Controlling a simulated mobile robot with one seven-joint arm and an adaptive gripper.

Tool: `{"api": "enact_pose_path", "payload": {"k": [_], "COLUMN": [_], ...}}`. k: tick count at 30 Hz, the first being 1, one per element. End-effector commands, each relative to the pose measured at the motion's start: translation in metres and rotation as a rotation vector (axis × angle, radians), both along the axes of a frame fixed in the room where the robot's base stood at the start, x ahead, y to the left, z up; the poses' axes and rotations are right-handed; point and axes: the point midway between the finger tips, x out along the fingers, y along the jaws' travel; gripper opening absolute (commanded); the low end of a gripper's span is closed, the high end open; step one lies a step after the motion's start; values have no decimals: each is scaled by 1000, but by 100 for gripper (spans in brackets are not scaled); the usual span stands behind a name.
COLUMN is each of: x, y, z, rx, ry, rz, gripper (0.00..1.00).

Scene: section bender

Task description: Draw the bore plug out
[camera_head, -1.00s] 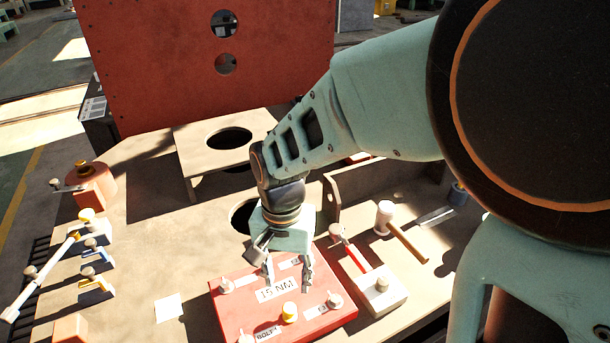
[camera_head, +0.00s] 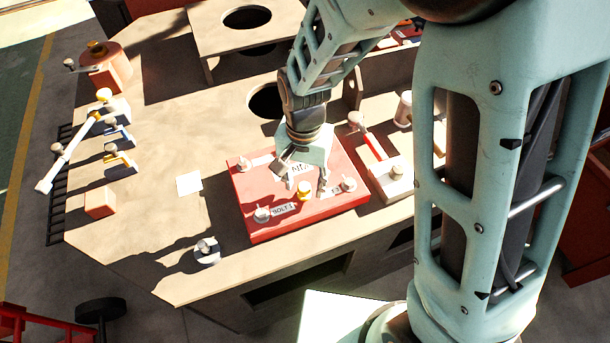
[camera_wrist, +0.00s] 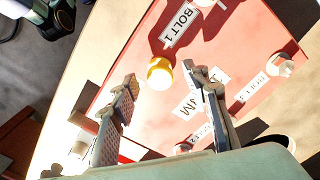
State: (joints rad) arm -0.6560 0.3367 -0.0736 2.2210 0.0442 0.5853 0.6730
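A yellow-capped plug (camera_head: 305,188) stands upright near the middle of the red block (camera_head: 300,218) on the bench. No label names the bore plug, so I cannot be sure this is it. My gripper (camera_head: 301,180) is above the block, just behind the plug, fingers pointing down and apart. In the wrist view the plug (camera_wrist: 160,73) appears between the fingertips of my open gripper (camera_wrist: 160,77). I see no contact with it, and the height gap is hard to judge.
Pale knobs, including one by the BOLT 1 label (camera_head: 262,214), stand around the block's corners. A red-handled tool on a pale block (camera_head: 391,178) lies right.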

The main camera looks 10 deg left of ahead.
Motion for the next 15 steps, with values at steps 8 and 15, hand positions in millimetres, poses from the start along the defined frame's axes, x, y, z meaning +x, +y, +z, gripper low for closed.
{"api": "enact_pose_path", "payload": {"k": [8,15], "x": [0,0], "y": [0,0], "z": [0,1], "rx": [0,0], "ry": [0,0], "rz": [0,0], "gripper": [13,0]}}
